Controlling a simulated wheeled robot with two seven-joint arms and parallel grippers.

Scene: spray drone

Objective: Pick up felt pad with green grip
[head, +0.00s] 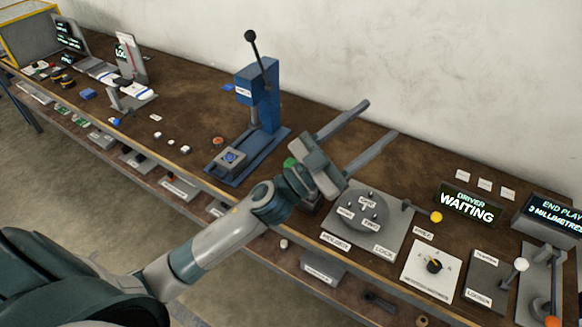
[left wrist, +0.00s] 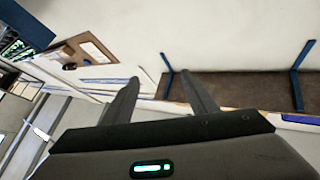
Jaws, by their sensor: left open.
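A small green patch (head: 290,162) shows on the bench side of my left wrist in the head view. It may be the green grip of the felt pad, but my wrist hides most of what is there, and I cannot make out a pad. My left gripper (head: 379,119) is open and empty, with its fingers spread above the bench, pointing up and right towards the wall. In the left wrist view the open fingers (left wrist: 151,82) have nothing between them, and no felt pad shows there. My right gripper is not in view.
The brown bench (head: 185,125) runs along the wall. A blue lever press (head: 258,95) stands left of the gripper. A grey plate with a round dial (head: 362,210) lies right of the wrist. A "WAITING" display (head: 468,206) and a white knob panel (head: 430,270) are further right.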

